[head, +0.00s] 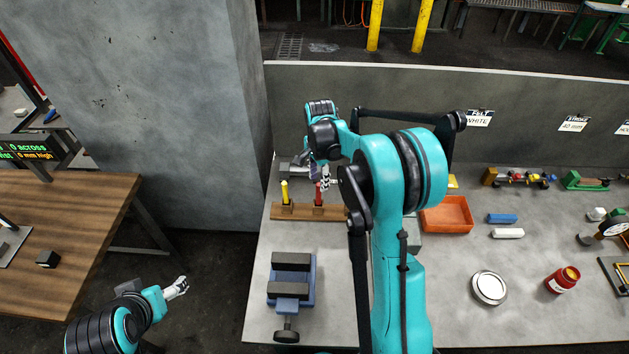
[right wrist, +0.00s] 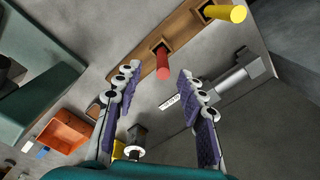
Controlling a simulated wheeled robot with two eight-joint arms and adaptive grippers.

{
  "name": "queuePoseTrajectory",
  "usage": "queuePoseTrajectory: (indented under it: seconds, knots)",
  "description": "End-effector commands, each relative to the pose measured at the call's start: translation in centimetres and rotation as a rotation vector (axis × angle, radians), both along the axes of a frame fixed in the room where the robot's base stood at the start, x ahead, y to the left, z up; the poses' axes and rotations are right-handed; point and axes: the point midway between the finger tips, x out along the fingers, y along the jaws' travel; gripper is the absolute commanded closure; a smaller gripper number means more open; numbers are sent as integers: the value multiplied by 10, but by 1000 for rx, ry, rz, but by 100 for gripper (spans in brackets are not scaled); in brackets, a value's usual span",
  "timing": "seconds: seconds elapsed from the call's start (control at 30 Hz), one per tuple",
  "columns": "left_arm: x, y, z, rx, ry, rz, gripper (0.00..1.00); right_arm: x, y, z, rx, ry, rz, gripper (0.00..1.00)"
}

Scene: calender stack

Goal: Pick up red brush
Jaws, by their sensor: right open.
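The red brush (head: 318,193) stands upright in a wooden rack (head: 290,211) at the left of the grey bench, beside a yellow one (head: 285,192). In the right wrist view, the red brush's round end (right wrist: 163,62) shows in the rack (right wrist: 187,32), just beyond and between the fingertips. My right gripper (head: 326,180) is open and empty, close by the red brush; its fingers (right wrist: 158,78) are spread apart. My arm hides the right part of the rack in the head view. My left gripper (head: 177,288) is low at the left, away from the bench; its finger opening is unclear.
A blue-grey vise (head: 291,280) sits in front of the rack. An orange tray (head: 447,215), blue block (head: 502,218), white block (head: 508,233), round tin (head: 489,288) and red jar (head: 562,280) lie to the right. A wall (head: 500,120) closes the bench's back.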

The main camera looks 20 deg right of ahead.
Motion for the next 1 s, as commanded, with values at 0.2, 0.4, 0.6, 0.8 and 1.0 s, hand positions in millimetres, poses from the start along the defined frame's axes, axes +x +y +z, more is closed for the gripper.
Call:
queuePoseTrajectory:
  seconds: [0.2, 0.4, 0.6, 0.8, 1.0]
  knots:
    - [0, 0, 3, 0, 0, 0, 24, 5, -4, -17, 3, 18, -42, 60]
    - [0, 0, 0, 0, 0, 0, 24, 5, -5, -37, 4, 17, -41, 60]
    - [0, 0, -5, 0, 0, 0, 24, 7, -6, -65, 3, 16, -40, 60]
    - [0, 0, -7, 0, 0, 0, 24, 6, -6, -83, 3, 16, -39, 60]
    - [0, 0, -7, 0, 0, 0, 24, 6, -6, -82, 3, 16, -39, 70]
